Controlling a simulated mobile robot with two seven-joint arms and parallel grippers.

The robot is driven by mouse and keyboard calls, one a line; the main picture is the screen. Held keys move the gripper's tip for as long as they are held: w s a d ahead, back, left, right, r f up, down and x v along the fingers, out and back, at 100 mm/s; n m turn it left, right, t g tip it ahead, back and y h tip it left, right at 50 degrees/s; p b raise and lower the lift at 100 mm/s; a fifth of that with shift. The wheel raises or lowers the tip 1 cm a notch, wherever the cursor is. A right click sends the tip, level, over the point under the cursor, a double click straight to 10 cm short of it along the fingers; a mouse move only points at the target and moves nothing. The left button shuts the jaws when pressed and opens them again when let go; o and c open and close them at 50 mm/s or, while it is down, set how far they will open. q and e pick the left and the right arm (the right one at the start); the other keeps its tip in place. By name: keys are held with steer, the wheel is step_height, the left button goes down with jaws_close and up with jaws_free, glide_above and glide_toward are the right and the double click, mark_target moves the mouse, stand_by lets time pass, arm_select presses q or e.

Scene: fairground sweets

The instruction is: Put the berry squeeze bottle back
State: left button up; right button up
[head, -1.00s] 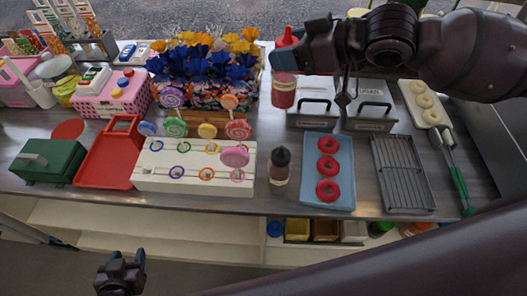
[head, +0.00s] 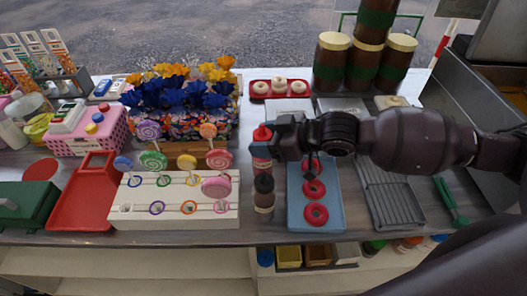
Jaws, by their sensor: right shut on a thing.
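The berry squeeze bottle (head: 261,152), with a red cap and red body, is upright in the head view, just behind a brown squeeze bottle with a black cap (head: 264,193). My right gripper (head: 266,139) comes in from the right and is shut on the berry bottle near its cap. The brown bottle hides the berry bottle's lower end, so I cannot tell whether it touches the counter. My left gripper is not in view.
A blue tray with red rings (head: 332,222) lies right of the bottles, below my right arm. A white lollipop stand (head: 225,214) is to the left. A wire rack (head: 408,215) is further right. A red tray with pale rings (head: 255,94) lies behind.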

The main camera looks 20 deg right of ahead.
steer(key=shift+f, duration=2.2)
steer(key=o, duration=0.7)
steer(key=shift+f, duration=0.1)
steer(key=shift+r, duration=0.25)
steer(key=v, duration=1.2)
